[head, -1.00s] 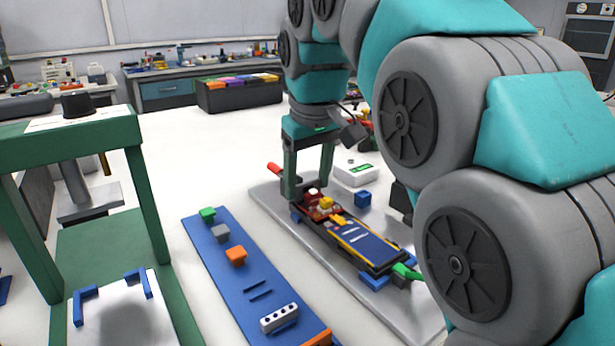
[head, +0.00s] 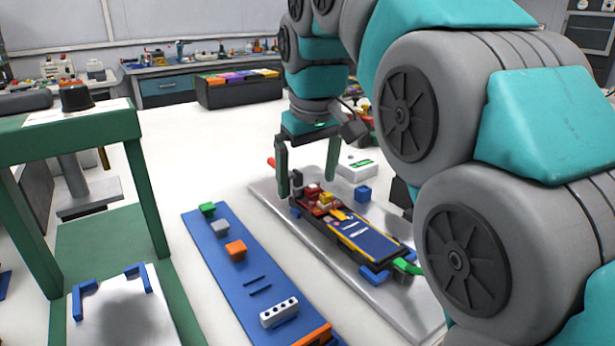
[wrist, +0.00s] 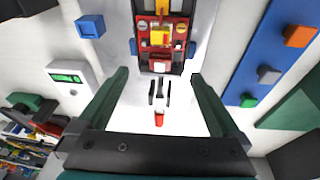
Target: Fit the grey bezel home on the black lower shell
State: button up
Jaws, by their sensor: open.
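The black lower shell (head: 391,263) lies on the grey plate. It holds a blue panel with yellow edges (head: 365,238) and a red board (head: 313,192) with yellow and white parts; its near end also shows in the wrist view (wrist: 160,73). A light grey bar with several holes (head: 279,313) lies on the blue strip; I cannot tell for sure that it is the bezel. My gripper (head: 308,186) is open and empty, its fingers pointing down, apart, around the shell's far end. In the wrist view, bare plate and a red-tipped clamp (wrist: 159,119) show between the fingers.
The blue strip (head: 230,278) carries green (head: 208,209), grey (head: 220,228) and orange (head: 236,250) blocks. A blue block (head: 363,194) and a white box (head: 356,168) stand right of the shell. A green stand (head: 150,205) is at left.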

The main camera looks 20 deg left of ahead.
jog(key=p+v, duration=0.2)
jog(key=v, duration=0.4)
jog(key=shift+r, duration=0.3)
jog(key=shift+s+d+r+p, duration=0.1)
jog(key=shift+s+r+p, duration=0.05)
jog(key=shift+r+p, duration=0.2)
